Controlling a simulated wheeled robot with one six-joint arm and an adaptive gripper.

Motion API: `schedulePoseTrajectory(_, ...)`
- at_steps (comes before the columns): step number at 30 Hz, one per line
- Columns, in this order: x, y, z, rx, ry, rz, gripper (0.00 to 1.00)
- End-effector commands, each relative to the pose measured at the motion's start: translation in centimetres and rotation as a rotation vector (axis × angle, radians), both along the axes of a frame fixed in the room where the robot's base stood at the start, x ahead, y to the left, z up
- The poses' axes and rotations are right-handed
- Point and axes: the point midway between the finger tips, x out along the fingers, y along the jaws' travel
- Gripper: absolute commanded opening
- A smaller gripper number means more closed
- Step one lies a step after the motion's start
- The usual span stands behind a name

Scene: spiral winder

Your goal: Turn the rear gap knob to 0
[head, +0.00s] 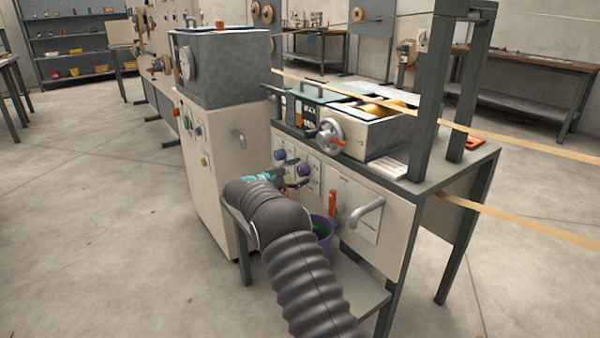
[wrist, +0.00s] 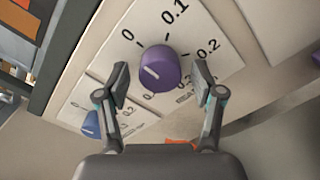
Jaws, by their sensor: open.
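A purple knob (wrist: 158,68) sits on a white dial plate marked 0, 0.1 and 0.2, with more marks partly hidden. A short white line on its face slants from upper left to lower right. The small label below is too blurred to read surely. My gripper (wrist: 160,82) is open, with one finger on each side of the purple knob and a visible gap to both. In the head view the purple knob (head: 304,170) is just above my gripper (head: 297,182). A blue knob (wrist: 90,124) on a similar plate is at lower left; it also shows in the head view (head: 279,154).
A red-orange lever (head: 333,203) and a grey handle (head: 367,213) are on the panel to the right. A handwheel (head: 331,138) sits above the knobs. A purple bucket (head: 323,229) stands below on a low shelf. A grey-topped cabinet (head: 220,70) stands close on the left.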

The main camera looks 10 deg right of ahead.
Motion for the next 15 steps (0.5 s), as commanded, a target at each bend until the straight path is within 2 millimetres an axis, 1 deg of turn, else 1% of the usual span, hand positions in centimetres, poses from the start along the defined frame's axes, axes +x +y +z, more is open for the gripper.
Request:
schedulePoseTrajectory(5, -1.0, 2.7, 0.0, 0.0, 0.0, 0.004, 0.67)
schedulePoseTrajectory(12, -2.8, 7.1, 0.1, 0.0, 0.0, 0.003, 0.67)
schedulePoseTrajectory(15, -3.5, 8.5, 0.1, -0.001, -0.001, 0.003, 0.67)
